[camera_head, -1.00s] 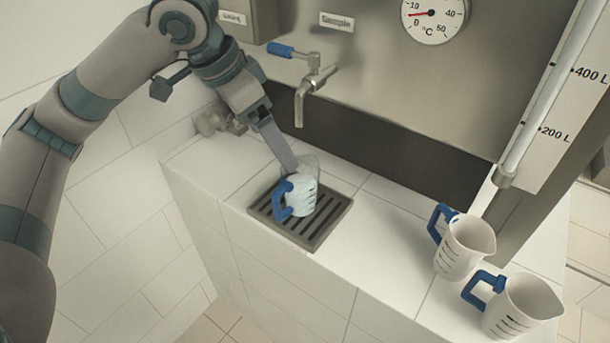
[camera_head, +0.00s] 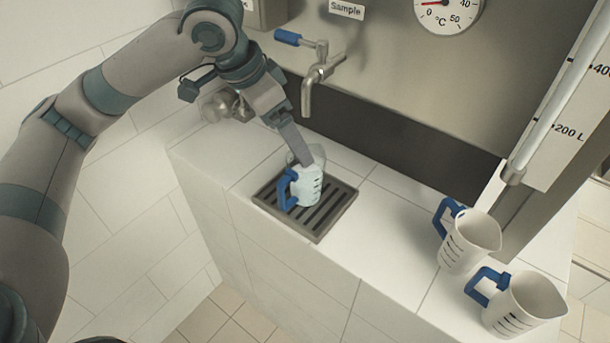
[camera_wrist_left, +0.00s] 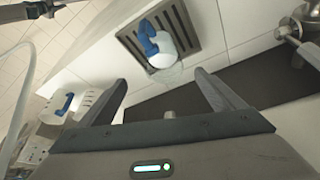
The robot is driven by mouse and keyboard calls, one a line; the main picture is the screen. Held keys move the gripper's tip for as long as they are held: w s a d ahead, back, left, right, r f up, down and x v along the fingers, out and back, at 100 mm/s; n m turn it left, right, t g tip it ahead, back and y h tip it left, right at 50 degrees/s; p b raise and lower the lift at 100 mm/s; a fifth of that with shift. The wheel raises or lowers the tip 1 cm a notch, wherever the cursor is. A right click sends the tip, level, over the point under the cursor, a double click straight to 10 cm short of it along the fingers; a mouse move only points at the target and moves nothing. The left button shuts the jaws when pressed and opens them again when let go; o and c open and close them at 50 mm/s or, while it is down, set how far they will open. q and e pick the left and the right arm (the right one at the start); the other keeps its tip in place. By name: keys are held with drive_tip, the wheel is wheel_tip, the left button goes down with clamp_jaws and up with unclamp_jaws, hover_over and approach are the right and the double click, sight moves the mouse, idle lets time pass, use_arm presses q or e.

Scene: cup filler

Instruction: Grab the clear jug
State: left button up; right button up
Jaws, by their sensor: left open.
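The clear jug (camera_head: 308,188) has a blue handle and stands on the drip grate (camera_head: 322,222). It also shows at the top of the left wrist view (camera_wrist_left: 163,58), ahead of my fingers. My left gripper (camera_head: 305,150) reaches down from the upper left, close behind the jug, and a finger hides part of its rim. In the left wrist view my left gripper (camera_wrist_left: 161,78) is open, with nothing between its fingers. Whether a finger touches the jug cannot be told. My right gripper is not in view.
A metal tap (camera_head: 312,85) with a blue lever hangs behind the grate. Two whitish jugs (camera_head: 474,238) (camera_head: 522,303) with blue handles stand at the counter's right end. A valve (camera_head: 222,104) sits at the back left. The white counter between grate and jugs is clear.

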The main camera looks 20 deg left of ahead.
use_arm(q)
drive_tip(key=p, duration=0.1)
hover_over(299, 185)
drive_tip(key=w, duration=0.2)
drive_tip(key=f, duration=0.7)
drive_tip(key=shift+a, duration=0.3)
drive_tip(key=shift+w+f, duration=0.1)
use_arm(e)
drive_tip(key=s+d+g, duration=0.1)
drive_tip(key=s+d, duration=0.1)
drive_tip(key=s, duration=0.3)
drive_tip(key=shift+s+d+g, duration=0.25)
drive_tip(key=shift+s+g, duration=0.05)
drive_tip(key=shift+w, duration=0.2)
use_arm(q)
drive_tip(key=shift+f, duration=0.2)
drive_tip(key=x, duration=0.1)
drive_tip(key=p+x, duration=0.1)
drive_tip(key=x, duration=0.3)
drive_tip(key=shift+w+a+p, duration=0.1)
drive_tip(key=shift+a+p, duration=0.25)
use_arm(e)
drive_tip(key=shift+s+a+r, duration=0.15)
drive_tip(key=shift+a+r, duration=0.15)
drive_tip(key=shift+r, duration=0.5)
